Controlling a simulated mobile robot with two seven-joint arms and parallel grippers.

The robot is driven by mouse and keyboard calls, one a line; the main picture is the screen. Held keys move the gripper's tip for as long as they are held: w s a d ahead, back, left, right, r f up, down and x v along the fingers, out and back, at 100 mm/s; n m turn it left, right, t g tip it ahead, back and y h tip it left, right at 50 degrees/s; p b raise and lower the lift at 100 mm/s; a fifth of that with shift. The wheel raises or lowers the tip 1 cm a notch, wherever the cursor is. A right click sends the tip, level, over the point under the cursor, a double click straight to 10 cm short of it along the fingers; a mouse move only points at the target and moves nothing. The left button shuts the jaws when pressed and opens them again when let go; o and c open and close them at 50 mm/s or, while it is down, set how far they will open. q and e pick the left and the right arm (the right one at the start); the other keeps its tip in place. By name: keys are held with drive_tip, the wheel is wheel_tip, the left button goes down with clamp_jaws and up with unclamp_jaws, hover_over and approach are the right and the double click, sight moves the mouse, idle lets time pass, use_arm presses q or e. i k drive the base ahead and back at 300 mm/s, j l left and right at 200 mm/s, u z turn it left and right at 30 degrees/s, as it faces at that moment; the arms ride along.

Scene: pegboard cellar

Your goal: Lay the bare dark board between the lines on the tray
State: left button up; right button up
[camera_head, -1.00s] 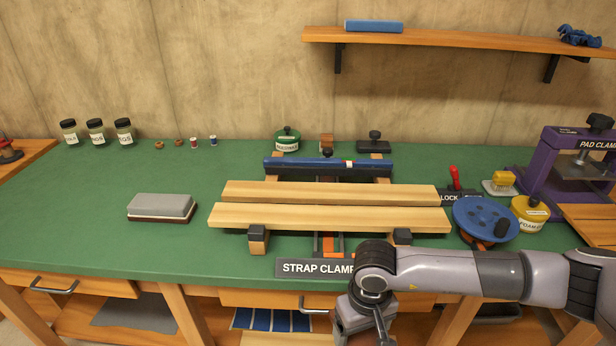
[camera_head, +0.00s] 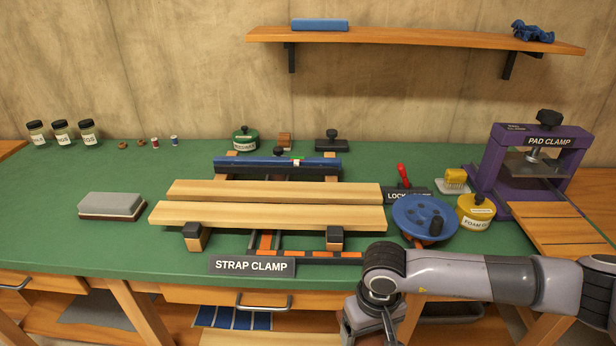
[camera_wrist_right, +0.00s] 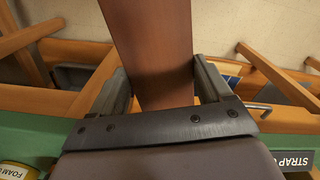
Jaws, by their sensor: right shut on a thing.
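My right gripper (camera_wrist_right: 163,84) is shut on a bare dark reddish-brown board (camera_wrist_right: 152,35), seen in the right wrist view running away from the jaws. My left gripper is not in view.
Two pale boards (camera_head: 270,215) rest on the strap clamp on the green bench (camera_head: 60,235). A grey sharpening stone (camera_head: 112,205) is left of them. A blue disc (camera_head: 425,218), a yellow tin (camera_head: 475,210) and the purple pad clamp (camera_head: 540,165) stand right. The bench's left part is largely clear.

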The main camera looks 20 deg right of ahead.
sight(563, 230)
drive_tip(key=k+l, duration=0.1)
drive_tip(key=l, duration=0.35)
drive_tip(key=k+l+z, duration=0.1)
drive_tip(key=l, duration=0.3)
drive_tip(key=k+l, duration=0.1)
drive_tip(key=l, duration=0.35)
